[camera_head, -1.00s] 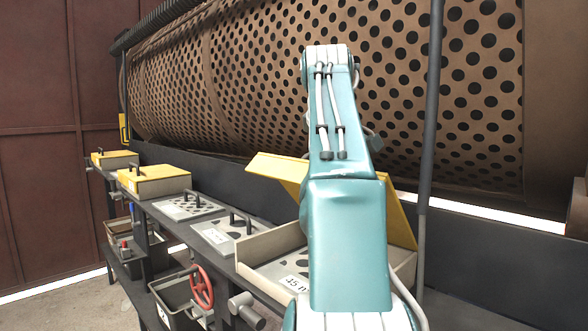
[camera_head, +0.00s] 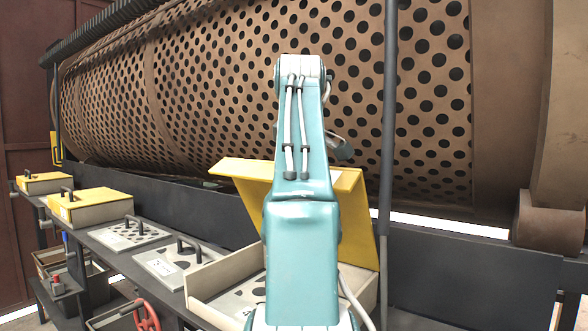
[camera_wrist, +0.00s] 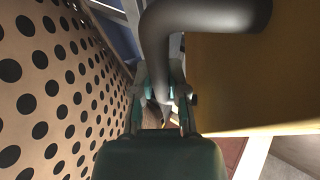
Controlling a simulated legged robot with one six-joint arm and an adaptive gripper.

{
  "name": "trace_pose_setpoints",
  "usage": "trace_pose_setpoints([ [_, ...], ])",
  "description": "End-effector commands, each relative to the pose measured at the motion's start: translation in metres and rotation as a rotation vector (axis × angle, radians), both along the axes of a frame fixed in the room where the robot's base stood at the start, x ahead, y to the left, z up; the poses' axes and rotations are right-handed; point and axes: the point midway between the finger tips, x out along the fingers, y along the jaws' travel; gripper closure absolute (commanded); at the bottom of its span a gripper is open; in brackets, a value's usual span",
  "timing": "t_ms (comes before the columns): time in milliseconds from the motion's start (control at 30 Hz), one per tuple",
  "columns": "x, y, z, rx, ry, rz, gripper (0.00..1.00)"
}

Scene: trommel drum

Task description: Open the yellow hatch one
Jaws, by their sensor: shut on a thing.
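The yellow hatch lid (camera_head: 352,215) stands raised, tilted up at the back of its open pale box (camera_head: 212,285) in the head view. My teal arm covers the lid's middle and part of the box. In the wrist view the lid's yellow face (camera_wrist: 245,85) fills the right side, with its dark curved handle (camera_wrist: 205,18) at the top. My gripper (camera_wrist: 163,98) is shut on the handle, whose lower end runs between the fingers. The exact contact is partly hidden. The gripper is mostly hidden behind my arm in the head view.
Two other yellow-lidded boxes (camera_head: 90,207) (camera_head: 45,183) stand shut at left. Flat perforated plates with handles (camera_head: 125,233) lie between. A perforated drum (camera_head: 230,90) runs behind the lid. A grey vertical post (camera_head: 388,130) stands right of my arm. A red handwheel (camera_head: 146,316) is low at left.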

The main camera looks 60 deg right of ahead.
Motion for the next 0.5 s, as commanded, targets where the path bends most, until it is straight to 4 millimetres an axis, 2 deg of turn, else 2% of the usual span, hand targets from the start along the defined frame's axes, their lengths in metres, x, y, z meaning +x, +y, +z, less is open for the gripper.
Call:
trace_pose_setpoints([
  [67, 0.0001, -0.0011, -0.0024, 0.006, 0.004, -0.002, 1.00],
  [100, 0.0001, -0.0010, -0.0023, 0.006, 0.004, -0.002, 0.64],
  [133, 0.0001, -0.0009, -0.0022, 0.005, 0.004, -0.002, 0.51],
  [167, 0.0001, -0.0008, -0.0020, 0.005, 0.003, -0.001, 0.46],
  [500, 0.0001, 0.0001, -0.0003, 0.001, 0.001, 0.000, 0.46],
])
